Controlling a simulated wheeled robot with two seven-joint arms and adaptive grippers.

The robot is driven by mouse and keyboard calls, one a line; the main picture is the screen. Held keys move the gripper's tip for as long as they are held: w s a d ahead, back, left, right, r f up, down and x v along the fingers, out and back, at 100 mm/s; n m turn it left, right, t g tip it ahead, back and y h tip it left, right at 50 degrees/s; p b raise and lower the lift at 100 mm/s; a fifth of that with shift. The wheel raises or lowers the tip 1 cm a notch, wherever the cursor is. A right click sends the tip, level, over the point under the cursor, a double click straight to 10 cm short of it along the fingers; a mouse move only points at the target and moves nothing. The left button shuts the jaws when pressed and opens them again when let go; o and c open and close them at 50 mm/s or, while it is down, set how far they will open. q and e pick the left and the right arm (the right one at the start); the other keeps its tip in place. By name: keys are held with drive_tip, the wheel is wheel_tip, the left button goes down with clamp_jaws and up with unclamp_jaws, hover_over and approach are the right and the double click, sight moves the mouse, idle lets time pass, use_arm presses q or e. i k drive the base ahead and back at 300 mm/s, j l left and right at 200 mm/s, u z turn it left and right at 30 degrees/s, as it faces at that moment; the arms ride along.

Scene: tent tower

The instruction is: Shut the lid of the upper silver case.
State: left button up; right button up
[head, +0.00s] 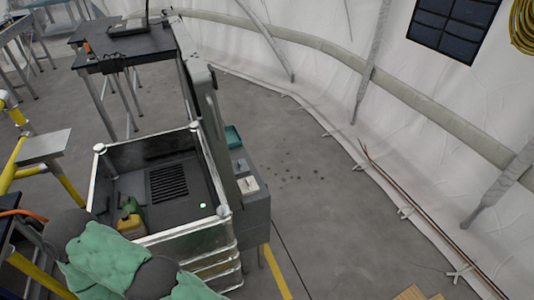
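The upper silver case (212,226) stands in the lower left of the head view, on top of other silver cases. It is open at the top, with bright metal edges and corners. Inside are a dark panel with a slatted grille, a small green light and a yellow and green object (130,222). A tall grey panel (208,115), seen nearly edge-on, rises upright along the case's right side; it looks like the raised lid, but its hinge is not clear. A green-padded arm crosses the bottom left, covering the case's near left corner.
Grey boxes (256,212) stand against the stack's right side. A dark table (130,52) stands behind. Yellow tubing (14,160) and a small plate (44,146) are at left.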

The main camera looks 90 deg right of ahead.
sight(201, 78)
drive_tip(key=z, duration=2.15)
drive_tip(key=i+j+z, duration=0.2)
drive_tip(key=z, duration=0.15)
drive_tip(key=i+j+z, duration=0.2)
drive_tip(key=z, duration=0.15)
drive_tip(key=i+j+z, duration=0.15)
drive_tip(key=j+z, duration=0.2)
